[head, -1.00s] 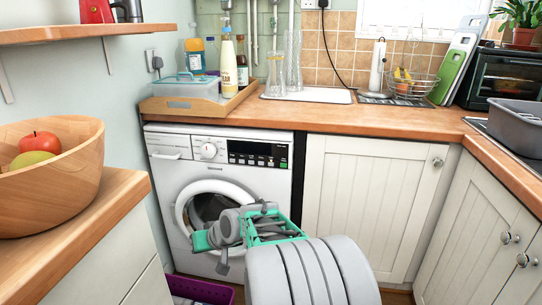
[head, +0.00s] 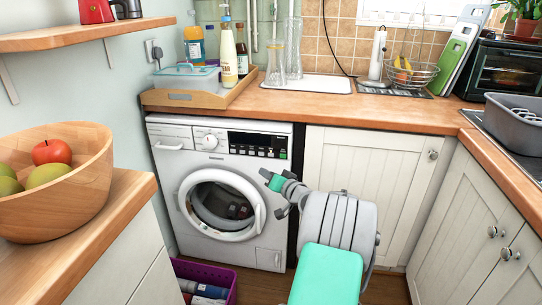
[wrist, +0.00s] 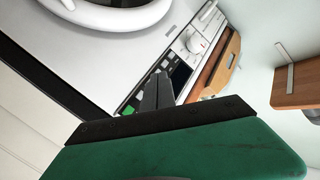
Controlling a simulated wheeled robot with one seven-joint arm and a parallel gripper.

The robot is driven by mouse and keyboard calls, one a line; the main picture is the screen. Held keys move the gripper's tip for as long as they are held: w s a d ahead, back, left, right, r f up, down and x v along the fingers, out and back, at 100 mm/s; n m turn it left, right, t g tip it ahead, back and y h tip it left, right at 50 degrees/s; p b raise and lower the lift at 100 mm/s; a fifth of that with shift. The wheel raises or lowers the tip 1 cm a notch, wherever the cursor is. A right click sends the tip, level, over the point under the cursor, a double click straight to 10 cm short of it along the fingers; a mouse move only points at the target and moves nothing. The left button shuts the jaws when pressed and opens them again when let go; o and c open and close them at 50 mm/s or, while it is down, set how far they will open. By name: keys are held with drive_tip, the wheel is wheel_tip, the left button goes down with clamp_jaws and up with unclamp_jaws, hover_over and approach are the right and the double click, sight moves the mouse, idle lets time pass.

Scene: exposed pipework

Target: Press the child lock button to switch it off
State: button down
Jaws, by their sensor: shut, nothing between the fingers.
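The white washing machine (head: 180,160) stands under the counter with its round door shut. Its black control panel (head: 258,139) has a row of small buttons along the lower edge, and a green one (head: 283,155) is at the right end. Labels are too small to read, so I cannot tell which is the child lock button. My gripper (head: 264,173) is shut and empty, just below the panel's right part. In the wrist view the dark fingertips (wrist: 158,80) overlap the panel and hide part of it. The green button (wrist: 128,110) shows beside them. I cannot tell whether they touch.
A purple crate (head: 233,291) with bottles stands on the floor before the machine. The wooden counter (head: 330,105) overhangs the panel, with a wooden tray (head: 190,103) on it. A white cupboard (head: 365,180) is to the right. A fruit bowl (head: 70,205) is at left.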

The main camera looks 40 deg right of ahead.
sight(271, 155)
drive_tip(key=shift+w+d+b, duration=0.3)
drive_tip(key=shift+w+d, duration=0.55)
drive_tip(key=shift+d, duration=0.25)
drive_tip(key=shift+w+d+b, duration=0.25)
drive_tip(key=shift+w+d, duration=0.55)
drive_tip(key=shift+d, duration=0.25)
drive_tip(key=shift+w+d+b, duration=0.3)
drive_tip(key=shift+w+d, duration=0.55)
drive_tip(key=shift+d, duration=0.25)
drive_tip(key=shift+w+d, duration=0.2)
drive_tip(key=shift+d, duration=0.1)
drive_tip(key=shift+w+d+b, duration=0.25)
drive_tip(key=shift+d+b, duration=0.05)
drive_tip(key=shift+b, duration=0.05)
drive_tip(key=shift+s+a, duration=0.5)
drive_tip(key=shift+a, duration=0.1)
